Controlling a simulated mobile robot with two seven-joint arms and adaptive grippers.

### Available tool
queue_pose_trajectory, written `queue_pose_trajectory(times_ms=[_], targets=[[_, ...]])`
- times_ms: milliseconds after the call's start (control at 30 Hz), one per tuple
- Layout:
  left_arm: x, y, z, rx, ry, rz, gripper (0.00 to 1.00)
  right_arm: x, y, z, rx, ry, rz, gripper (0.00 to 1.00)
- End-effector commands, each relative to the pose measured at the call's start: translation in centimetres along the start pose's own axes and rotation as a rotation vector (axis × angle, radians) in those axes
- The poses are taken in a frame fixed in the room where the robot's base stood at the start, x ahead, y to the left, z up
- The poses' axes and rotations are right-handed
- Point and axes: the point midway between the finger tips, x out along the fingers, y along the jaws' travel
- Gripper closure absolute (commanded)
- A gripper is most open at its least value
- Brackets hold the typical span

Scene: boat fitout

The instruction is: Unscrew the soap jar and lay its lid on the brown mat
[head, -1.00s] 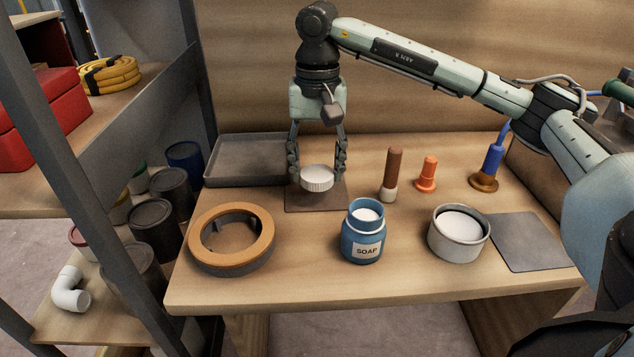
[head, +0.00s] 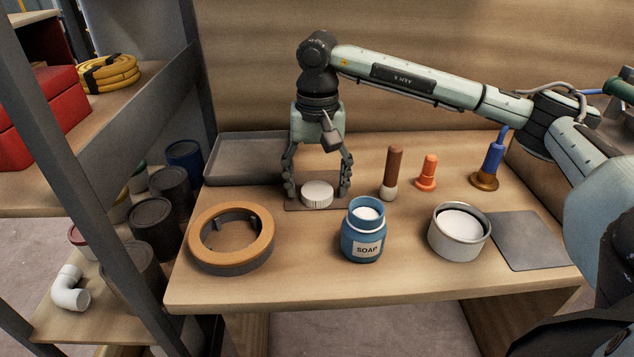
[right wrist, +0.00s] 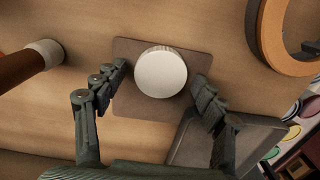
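The blue soap jar (head: 363,236) stands upright on the bench with its mouth open and white contents showing. Its white ribbed lid (head: 317,194) lies flat on the brown mat (head: 296,205). My right gripper (head: 318,190) is open around the lid, one finger on each side. The right wrist view shows the lid (right wrist: 161,72) on the mat (right wrist: 135,104), with clear gaps between it and both fingers (right wrist: 160,80). My left gripper is not in view.
A grey tray (head: 245,180) lies behind the mat. An orange-topped ring (head: 232,268) is at front left. A brown-handled tool (head: 392,170), an orange peg (head: 428,172), a blue-handled tool (head: 493,158), a white-filled pot (head: 456,245) and a grey mat (head: 530,240) are to the right.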

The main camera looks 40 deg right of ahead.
Motion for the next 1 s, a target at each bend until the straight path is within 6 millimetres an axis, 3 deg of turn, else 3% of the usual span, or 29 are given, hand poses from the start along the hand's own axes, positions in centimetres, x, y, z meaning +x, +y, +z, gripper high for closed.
queue_pose_trajectory(times_ms=[367, 433, 800, 1000], targets=[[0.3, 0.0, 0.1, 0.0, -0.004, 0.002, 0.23, -0.6, 0.0, 0.0, 0.0, 0.0, 0.0, 0.29], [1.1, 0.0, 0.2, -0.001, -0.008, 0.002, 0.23, -1.4, -0.1, -0.1, 0.0, 0.003, -0.002, 0.29], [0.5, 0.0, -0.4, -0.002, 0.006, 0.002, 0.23, -9.3, -0.1, -0.1, 0.0, 0.003, -0.003, 0.29], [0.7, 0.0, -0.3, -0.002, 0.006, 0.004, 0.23, -11.8, -0.1, -0.1, 0.0, 0.001, -0.002, 0.29]])
